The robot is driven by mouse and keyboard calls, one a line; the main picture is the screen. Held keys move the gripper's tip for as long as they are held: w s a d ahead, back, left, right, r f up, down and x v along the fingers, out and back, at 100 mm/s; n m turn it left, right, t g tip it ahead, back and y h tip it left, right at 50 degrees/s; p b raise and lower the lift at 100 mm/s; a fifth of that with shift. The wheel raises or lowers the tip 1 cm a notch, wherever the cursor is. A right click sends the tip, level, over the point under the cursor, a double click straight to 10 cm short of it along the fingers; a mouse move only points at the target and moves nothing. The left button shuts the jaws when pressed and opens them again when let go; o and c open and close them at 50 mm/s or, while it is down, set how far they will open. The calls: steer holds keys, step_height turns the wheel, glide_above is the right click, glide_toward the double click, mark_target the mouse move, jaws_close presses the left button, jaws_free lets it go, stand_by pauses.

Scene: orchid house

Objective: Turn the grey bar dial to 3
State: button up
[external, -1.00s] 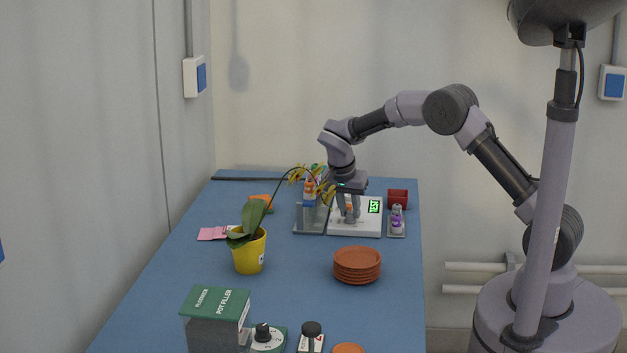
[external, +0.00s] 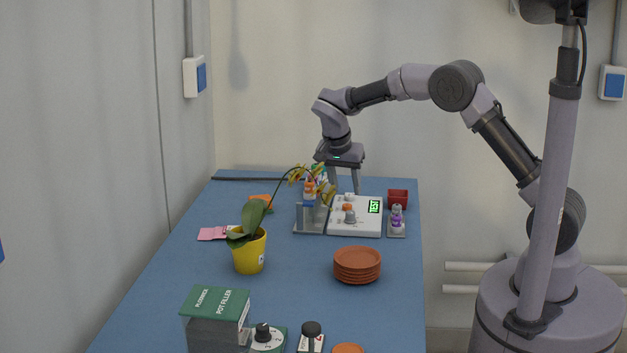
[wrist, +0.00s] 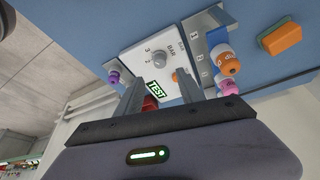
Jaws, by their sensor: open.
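The white panel (external: 366,229) lies on the blue table with a lit green TEST display (external: 375,206). The grey bar dial (external: 349,217) is on its near part, beside an orange knob (external: 347,208). In the wrist view the dial (wrist: 160,58) stands by the BAR lettering and printed numbers 2 and 3; I cannot tell exactly which number it points at. My gripper (external: 343,188) is open and empty over the far edge of the panel, apart from the dial. Its two fingers (wrist: 160,77) hide parts of the panel in the wrist view.
A grey holder (external: 310,226) with bottles stands left of the panel. A small tray with a purple-banded bottle (external: 397,219) and a red pot (external: 398,199) are to the right. A yellow orchid pot (external: 249,252) and stacked terracotta saucers (external: 357,266) stand nearer. Table between them is clear.

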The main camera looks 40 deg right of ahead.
steer(key=p+v, duration=0.2)
steer(key=v, duration=0.6)
steer(key=shift+r, duration=0.15)
